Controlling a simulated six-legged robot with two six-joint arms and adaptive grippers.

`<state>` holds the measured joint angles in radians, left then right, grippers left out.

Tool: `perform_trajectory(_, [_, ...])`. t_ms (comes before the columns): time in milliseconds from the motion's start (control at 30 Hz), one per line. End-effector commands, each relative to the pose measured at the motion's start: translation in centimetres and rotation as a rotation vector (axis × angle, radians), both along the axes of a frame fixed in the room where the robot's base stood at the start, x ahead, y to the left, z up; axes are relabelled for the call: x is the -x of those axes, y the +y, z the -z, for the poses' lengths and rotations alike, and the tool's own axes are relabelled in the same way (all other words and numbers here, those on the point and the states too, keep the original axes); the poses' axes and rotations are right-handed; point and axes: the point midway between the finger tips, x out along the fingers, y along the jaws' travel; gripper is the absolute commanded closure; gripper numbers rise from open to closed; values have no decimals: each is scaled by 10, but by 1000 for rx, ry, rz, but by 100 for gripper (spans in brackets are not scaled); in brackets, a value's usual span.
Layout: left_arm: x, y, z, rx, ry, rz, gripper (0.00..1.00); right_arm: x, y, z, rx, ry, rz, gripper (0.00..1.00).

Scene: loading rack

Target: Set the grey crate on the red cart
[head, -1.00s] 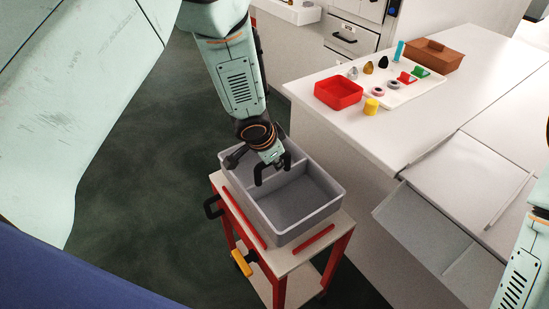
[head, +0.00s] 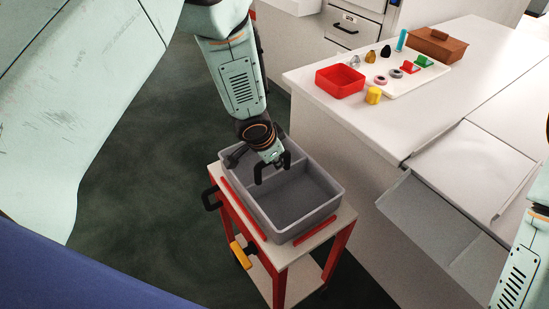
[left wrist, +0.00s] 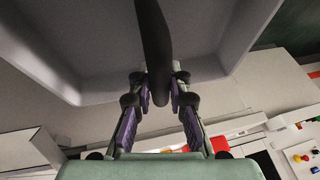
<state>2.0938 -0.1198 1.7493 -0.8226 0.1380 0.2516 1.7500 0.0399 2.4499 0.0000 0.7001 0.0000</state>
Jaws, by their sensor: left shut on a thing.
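The grey crate (head: 312,222) is over the top of the red cart (head: 280,288), between the red rails. It looks level and lined up with the top. Whether its bottom touches the top or has a small gap, I cannot tell. My left gripper (head: 272,174) reaches into the crate from above, near its divider. In the left wrist view my left gripper (left wrist: 160,88) is shut on a dark bar (left wrist: 153,35) of the crate. My right arm shows at the right edge, but its gripper is out of view.
A white counter (head: 330,115) stands right of the cart, holding a red tray (head: 340,83), a yellow piece (head: 373,95), several small parts on a white board and a brown box (head: 438,46). A grey sloped panel (head: 425,215) juts from its side. Dark floor left of the cart is clear.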

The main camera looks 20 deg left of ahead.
Motion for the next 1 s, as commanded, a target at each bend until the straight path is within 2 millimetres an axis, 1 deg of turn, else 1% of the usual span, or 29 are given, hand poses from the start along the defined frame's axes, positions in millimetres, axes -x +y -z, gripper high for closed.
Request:
perform_trajectory(33, [-1,0,-1,1,-2,0,82,0,0,0,0,0,0,60])
perform_trajectory(333, [0,0,-1,0,-1,0,57,0,0,0,0,0,0,60])
perform_trajectory(667, [1,0,-1,-1,2,0,56,0,0,0,0,0,0,60])
perform_trajectory(767, [3,1,-9,0,-1,1,56,0,0,0,0,0,0,60])
perform_trajectory(867, [9,2,-23,-1,-2,0,56,0,0,0,0,0,0,60])
perform_trajectory(1000, [20,5,-47,-1,-3,1,56,0,0,0,0,0,0,60])
